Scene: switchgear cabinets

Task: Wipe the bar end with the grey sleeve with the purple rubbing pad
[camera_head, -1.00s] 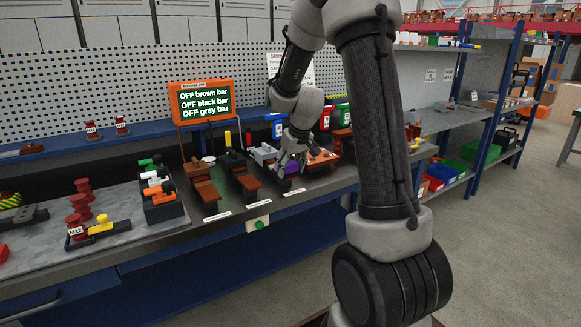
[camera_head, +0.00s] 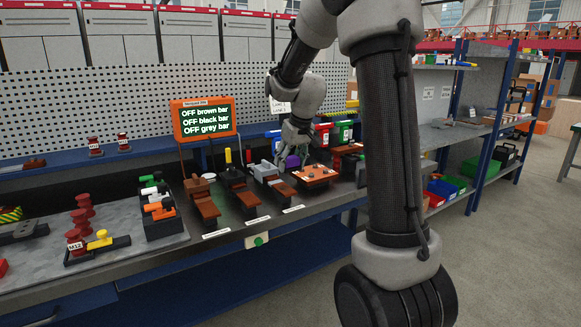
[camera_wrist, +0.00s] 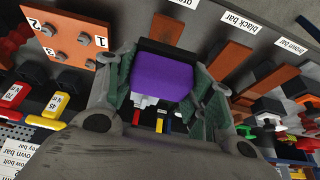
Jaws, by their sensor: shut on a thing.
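My gripper (camera_head: 293,146) is shut on the purple rubbing pad (camera_head: 292,161). In the wrist view the pad (camera_wrist: 163,82) is a purple block with a dark edge between my fingers (camera_wrist: 160,88). In the head view the copper bar labelled grey (camera_head: 284,191) has a grey sleeve (camera_head: 266,172) at its back part. The gripper and pad are above and behind it, to its right. In the wrist view part of this bar (camera_wrist: 165,27) shows beyond the pad, and its sleeve is hidden. The pad looks apart from the bar, though the gap is hard to judge.
The black bar (camera_head: 246,197) and brown bar (camera_head: 207,208) lie to the left. An orange plate with numbered bolts (camera_head: 315,175) is close on the right. An orange-framed screen (camera_head: 204,119) reads OFF for all three bars.

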